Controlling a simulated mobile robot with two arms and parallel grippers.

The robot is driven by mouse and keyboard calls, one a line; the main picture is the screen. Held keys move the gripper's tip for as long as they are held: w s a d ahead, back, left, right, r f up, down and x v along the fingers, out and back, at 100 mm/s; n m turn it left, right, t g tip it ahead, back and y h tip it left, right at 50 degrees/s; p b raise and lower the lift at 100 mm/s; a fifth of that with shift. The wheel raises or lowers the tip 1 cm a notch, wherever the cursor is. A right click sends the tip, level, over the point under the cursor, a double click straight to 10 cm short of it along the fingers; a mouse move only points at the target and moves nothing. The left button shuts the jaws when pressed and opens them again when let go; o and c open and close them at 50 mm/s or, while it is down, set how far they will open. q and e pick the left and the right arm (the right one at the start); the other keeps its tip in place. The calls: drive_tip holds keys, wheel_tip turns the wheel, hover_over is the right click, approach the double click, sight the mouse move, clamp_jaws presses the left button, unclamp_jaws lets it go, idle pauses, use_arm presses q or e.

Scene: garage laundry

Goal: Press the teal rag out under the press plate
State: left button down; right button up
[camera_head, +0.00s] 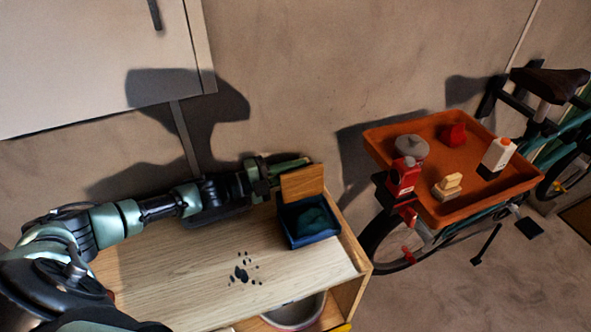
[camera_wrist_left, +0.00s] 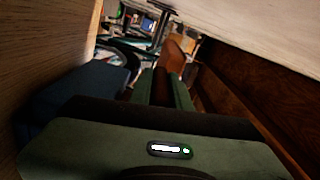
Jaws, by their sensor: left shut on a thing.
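A dark blue box (camera_head: 313,240) stands on the wooden worktop near its right end. The teal rag (camera_head: 308,219) lies inside it, dark and crumpled. The wooden press plate (camera_head: 303,182) stands raised at the back edge of the box, not over the rag. My left gripper (camera_head: 292,164) is at the plate's top edge, shut on it; the fingertips are partly hidden behind the plate. In the left wrist view the fingers (camera_wrist_left: 164,88) point at a brown piece (camera_wrist_left: 174,56), which looks like the plate. My right gripper is not in view.
Dark spots (camera_head: 241,273) mark the worktop (camera_head: 190,280) left of the box. A pale round basin (camera_head: 295,312) sits below its front edge. An orange tray (camera_head: 455,208) with several items stands on a bicycle at right. A white cabinet (camera_head: 95,60) hangs at upper left.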

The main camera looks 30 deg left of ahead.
sight(323, 173)
use_arm(q)
drive_tip(key=shift+s+f, duration=0.1)
idle(0.8)
drive_tip(key=m, duration=0.1)
drive_tip(key=s+d+m, duration=0.1)
drive_tip(key=r+m, duration=0.1)
drive_tip(key=m, duration=0.1)
drive_tip(key=shift+s+d+b, duration=0.2)
drive_tip(key=shift+d+b, duration=0.1)
drive_tip(key=m, duration=0.1)
drive_tip(key=s+d+m+b, duration=0.1)
drive_tip(key=m, duration=0.1)
drive_tip(key=shift+s+d+r+m, duration=0.2)
drive_tip(key=shift+d+r+m, duration=0.05)
drive_tip(key=shift+d+m, duration=0.15)
drive_tip(key=m+b, duration=0.1)
drive_tip(key=s+d+m+b, duration=0.1)
drive_tip(key=m, duration=0.1)
drive_tip(key=d+m+b, duration=0.1)
drive_tip(key=shift+s+f, duration=0.15)
drive_tip(key=shift+s, duration=0.2)
drive_tip(key=shift+s+d+f+m+b, duration=0.3)
drive_tip(key=shift+s+d+f+b, duration=0.55)
drive_tip(key=shift+b, duration=0.25)
drive_tip(key=shift+s+d, duration=0.1)
drive_tip(key=shift+f, duration=0.1)
drive_tip(key=c, duration=1.3)
unclamp_jaws()
drive_tip(key=shift+r, duration=0.3)
